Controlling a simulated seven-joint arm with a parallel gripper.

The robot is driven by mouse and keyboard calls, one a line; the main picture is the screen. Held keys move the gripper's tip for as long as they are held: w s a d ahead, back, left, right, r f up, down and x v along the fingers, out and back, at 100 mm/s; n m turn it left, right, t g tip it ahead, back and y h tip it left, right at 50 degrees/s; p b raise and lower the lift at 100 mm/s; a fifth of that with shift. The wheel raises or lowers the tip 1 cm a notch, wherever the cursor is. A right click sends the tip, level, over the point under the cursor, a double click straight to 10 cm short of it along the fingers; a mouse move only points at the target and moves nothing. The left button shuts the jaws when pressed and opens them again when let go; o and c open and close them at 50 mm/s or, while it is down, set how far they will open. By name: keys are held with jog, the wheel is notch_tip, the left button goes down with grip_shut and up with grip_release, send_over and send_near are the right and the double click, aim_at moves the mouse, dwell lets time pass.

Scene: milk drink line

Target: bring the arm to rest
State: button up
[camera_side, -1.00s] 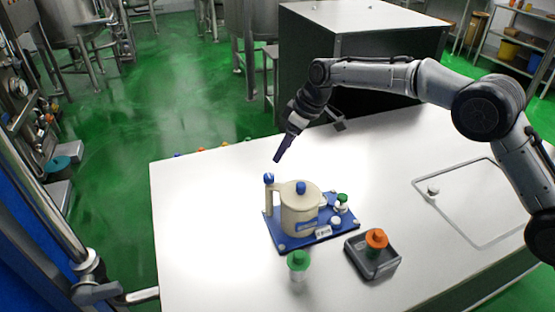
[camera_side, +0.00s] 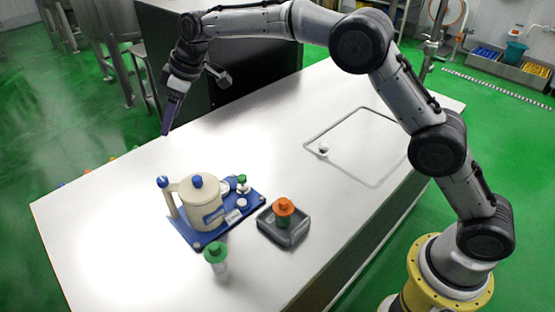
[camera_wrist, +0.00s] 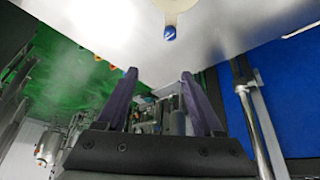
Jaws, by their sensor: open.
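My gripper (camera_side: 168,125) hangs in the air above the far left part of the white table, pointing down. It is clear of everything on the table. In the wrist view its two dark purple fingers (camera_wrist: 158,74) are spread apart with nothing between them. A cream jug (camera_side: 205,209) with blue knobs stands upright on a blue board (camera_side: 194,240), below and to the right of my gripper. Part of the jug (camera_wrist: 178,8) and a blue knob (camera_wrist: 170,33) show at the top of the wrist view.
Small capped containers (camera_side: 242,187) stand on the board beside the jug. A green-capped bottle (camera_side: 216,257) stands in front. A dark grey tray (camera_side: 291,236) holds an orange-capped item (camera_side: 284,208). A small white item (camera_side: 323,150) lies by a rectangular outline. A dark cabinet (camera_side: 240,70) stands behind my gripper.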

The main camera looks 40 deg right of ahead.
jog(key=s+d+r+m+t, duration=0.1)
jog(key=s+d+r, duration=0.55)
jog(key=r, duration=0.25)
jog(key=s+d+r+m+t, duration=0.1)
jog(key=s+d+r+t, duration=0.1)
jog(key=s+d+r, duration=0.55)
jog(key=s+d+r+m+h, duration=0.1)
jog(key=s+d, duration=0.1)
jog(key=s, duration=0.5)
jog(key=s+d+r+m+h, duration=0.1)
jog(key=s+d, duration=0.1)
jog(key=s, duration=0.5)
jog(key=s+d+f+m, duration=0.2)
jog(key=s+f, duration=0.5)
jog(key=s, duration=0.1)
jog(key=s+d+f+m+g+h, duration=0.1)
jog(key=s+d+f+m, duration=0.1)
jog(key=s+f, duration=0.6)
jog(key=shift+s+m, duration=0.3)
jog(key=shift+s, duration=0.1)
